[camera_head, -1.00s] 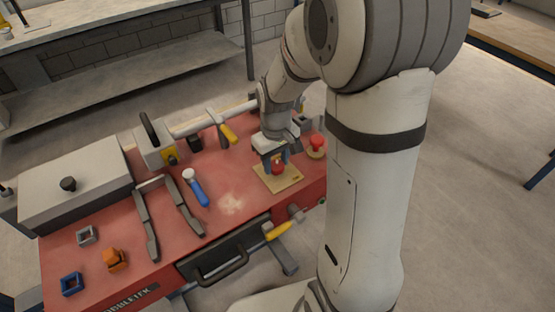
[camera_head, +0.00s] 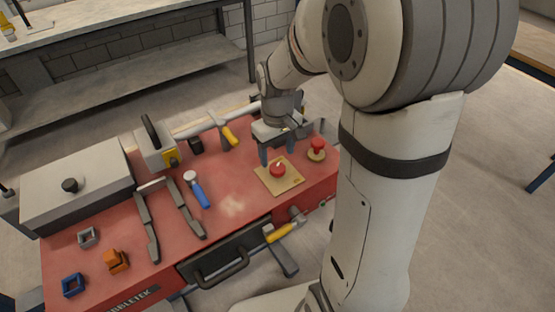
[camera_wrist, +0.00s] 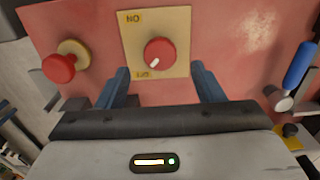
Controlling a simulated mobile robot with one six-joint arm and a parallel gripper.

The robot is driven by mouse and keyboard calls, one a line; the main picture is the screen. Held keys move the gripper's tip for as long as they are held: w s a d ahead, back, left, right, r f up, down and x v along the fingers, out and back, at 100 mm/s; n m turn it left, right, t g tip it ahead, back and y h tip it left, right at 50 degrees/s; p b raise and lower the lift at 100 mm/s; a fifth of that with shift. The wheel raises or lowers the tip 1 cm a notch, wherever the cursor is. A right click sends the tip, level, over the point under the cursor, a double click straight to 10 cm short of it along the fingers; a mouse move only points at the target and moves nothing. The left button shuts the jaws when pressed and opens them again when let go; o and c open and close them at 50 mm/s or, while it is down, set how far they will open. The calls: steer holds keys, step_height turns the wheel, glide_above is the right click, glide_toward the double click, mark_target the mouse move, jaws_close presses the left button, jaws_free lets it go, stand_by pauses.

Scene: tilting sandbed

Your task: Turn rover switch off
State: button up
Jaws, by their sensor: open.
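The rover switch is a round red knob (camera_head: 278,170) on a tan square plate (camera_head: 290,185) lying on the red bench top. In the wrist view the red knob (camera_wrist: 159,53) has a white mark pointing to its lower left, and the plate (camera_wrist: 183,22) carries small labels at its top left and bottom. My gripper (camera_head: 277,155) is open and empty, just behind and above the knob. In the wrist view its two blue-grey fingers (camera_wrist: 162,80) stand apart on either side, below the knob in the picture, not closed on it.
A red mushroom button (camera_head: 318,145) on a yellowish base stands right of the plate; it also shows in the wrist view (camera_wrist: 58,68). A blue-handled tool (camera_head: 198,190), dark tongs-like bars (camera_head: 185,210) and a yellow-handled hammer (camera_head: 229,136) lie left. The bench top (camera_head: 235,170) between is clear.

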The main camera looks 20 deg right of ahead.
mark_target(277, 167)
steer(key=shift+r, duration=1.6)
steer(key=s+r+m+t, duration=0.2)
steer(key=s+r+m, duration=0.1)
steer(key=s, duration=1.1)
steer(key=shift+s+d+r+m+t, duration=0.3)
steer(key=shift+r+m, duration=0.1)
steer(key=shift+r, duration=0.25)
